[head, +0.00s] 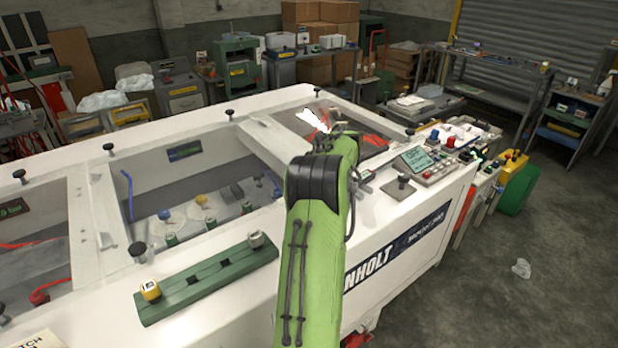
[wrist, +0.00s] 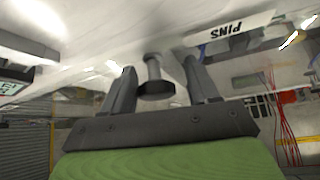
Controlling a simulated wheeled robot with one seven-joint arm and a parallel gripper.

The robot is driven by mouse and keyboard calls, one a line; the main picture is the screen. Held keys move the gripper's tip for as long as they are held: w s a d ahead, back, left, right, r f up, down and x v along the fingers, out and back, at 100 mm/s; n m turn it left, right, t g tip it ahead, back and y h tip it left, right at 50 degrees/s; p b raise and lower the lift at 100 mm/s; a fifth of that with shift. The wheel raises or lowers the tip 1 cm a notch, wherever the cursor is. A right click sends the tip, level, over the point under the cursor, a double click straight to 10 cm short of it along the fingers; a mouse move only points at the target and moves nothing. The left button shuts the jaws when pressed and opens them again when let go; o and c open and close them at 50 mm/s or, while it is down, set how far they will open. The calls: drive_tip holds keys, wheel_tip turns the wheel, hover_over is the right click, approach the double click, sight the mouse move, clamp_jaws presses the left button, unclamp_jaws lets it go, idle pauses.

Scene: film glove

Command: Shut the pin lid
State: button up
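In the wrist view, my gripper (wrist: 159,66) is open, with one finger on each side of a dark knob (wrist: 155,88). The knob stands out from a white panel (wrist: 130,40). A gap shows between the knob and the right finger; I cannot tell whether the left finger touches it. A label reading PINS (wrist: 228,34) appears upside down beside the knob. In the head view, my green arm reaches over the white machine (head: 400,215) and hides the gripper and this knob. I cannot make out the pin lid's position.
The machine top has open-looking bays and several black knobs, one near the front right (head: 404,182). A control panel with a screen (head: 418,157) is right of my arm. A green rail (head: 208,278) lies on the front edge. The floor at right is mostly clear.

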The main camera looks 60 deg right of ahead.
drive_tip(key=shift+s+f, duration=0.2)
drive_tip(key=shift+s, duration=0.1)
drive_tip(key=v, duration=1.6)
drive_tip(key=shift+w+b, duration=0.2)
drive_tip(key=shift+b, duration=0.15)
drive_tip(key=shift+d, duration=0.1)
drive_tip(key=w+a+n+y+b, duration=0.1)
drive_tip(key=w+a, duration=0.3)
drive_tip(key=a, duration=0.5)
drive_tip(key=w+a+r+n+t+y+b, duration=0.15)
drive_tip(key=w+a, duration=0.25)
drive_tip(key=a, duration=0.6)
drive_tip(key=w+a+n, duration=0.2)
drive_tip(key=w+a, duration=0.2)
drive_tip(key=a, duration=0.5)
drive_tip(key=s+a+f+n, duration=0.1)
drive_tip(key=s+a+f, duration=0.2)
drive_tip(key=a, duration=0.3)
drive_tip(key=s+a+f+n+y+b, duration=0.1)
drive_tip(key=s+a+f+n, duration=0.1)
drive_tip(key=s+a, duration=0.3)
drive_tip(key=s+a+f+n+g+y, duration=0.1)
drive_tip(key=s+a+f, duration=0.3)
drive_tip(key=a, duration=0.4)
drive_tip(key=shift+s+a+f+b, duration=0.2)
drive_tip(key=shift+s+f+b, duration=0.2)
